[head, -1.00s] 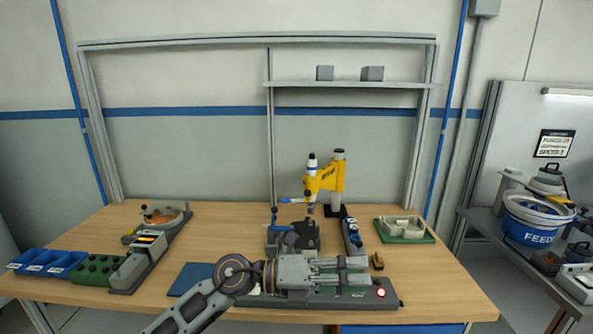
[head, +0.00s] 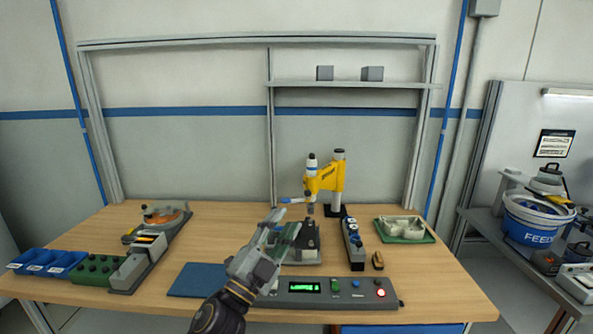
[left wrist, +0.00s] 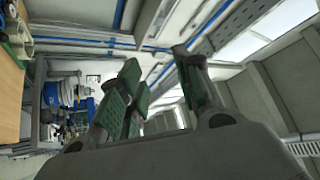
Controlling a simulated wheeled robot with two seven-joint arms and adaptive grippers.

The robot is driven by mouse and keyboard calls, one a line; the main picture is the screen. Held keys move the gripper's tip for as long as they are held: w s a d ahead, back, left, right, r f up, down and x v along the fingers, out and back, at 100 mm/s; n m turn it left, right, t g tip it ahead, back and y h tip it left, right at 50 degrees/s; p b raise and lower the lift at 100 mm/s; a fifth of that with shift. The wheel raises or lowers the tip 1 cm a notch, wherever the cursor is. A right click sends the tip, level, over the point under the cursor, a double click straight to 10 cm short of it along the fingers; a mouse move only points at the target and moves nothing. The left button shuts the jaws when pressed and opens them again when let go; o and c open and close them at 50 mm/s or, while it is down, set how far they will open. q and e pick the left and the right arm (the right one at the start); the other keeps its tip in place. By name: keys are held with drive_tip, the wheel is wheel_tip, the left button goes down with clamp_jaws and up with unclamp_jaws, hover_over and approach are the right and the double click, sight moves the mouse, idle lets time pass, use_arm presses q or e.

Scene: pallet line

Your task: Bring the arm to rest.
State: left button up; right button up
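My left gripper (head: 282,224) is above the front middle of the wooden workbench (head: 225,235) in the head view, its fingers pointing away and slightly right. It covers part of the fixture behind it and the left end of the control panel. In the left wrist view the two green-padded fingers (left wrist: 157,64) stand apart with nothing between them. That camera looks sideways and up, with the bench edge at far left. My right gripper is in neither view.
The control panel (head: 345,293) has a lit green display. The yellow press (head: 325,180) stands behind the dark fixture (head: 306,240). A blue mat (head: 190,281) lies left of the gripper. Blue bins (head: 45,262) stand at far left; a green tray (head: 415,237) lies right. The left middle bench is bare.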

use_arm(q)
drive_tip(key=s+a+f+n+g+y, duration=0.1)
drive_tip(key=a+f+n+g+y, duration=0.2)
drive_tip(key=a+f+n+y, duration=0.6)
drive_tip(key=s+a+f+n+g+y, duration=0.1)
drive_tip(key=a+f+n+g+y, duration=0.4)
drive_tip(key=f, duration=0.7)
drive_tip(key=s+a+f+n+g+h, duration=0.15)
drive_tip(key=s+f+g, duration=0.25)
drive_tip(key=s+f, duration=0.55)
drive_tip(key=s+a+f+n+g, duration=0.1)
drive_tip(key=s+a+f+g, duration=0.25)
drive_tip(key=s+f, duration=0.6)
drive_tip(key=s+f+g, duration=0.1)
drive_tip(key=s+f, duration=0.1)
drive_tip(key=f, duration=1.4)
drive_tip(key=s+f+g, duration=0.1)
drive_tip(key=s+f, duration=0.2)
drive_tip(key=f, duration=1.3)
drive_tip(key=s+a+f, duration=0.3)
drive_tip(key=s+f, duration=0.6)
drive_tip(key=s, duration=0.1)
drive_tip(key=s+a+f+g, duration=0.1)
drive_tip(key=s+a+f, duration=0.2)
drive_tip(key=s+f, duration=0.6)
drive_tip(key=shift+s+f+m, duration=0.3)
drive_tip(key=shift+s+m, duration=0.15)
drive_tip(key=shift+s, duration=0.65)
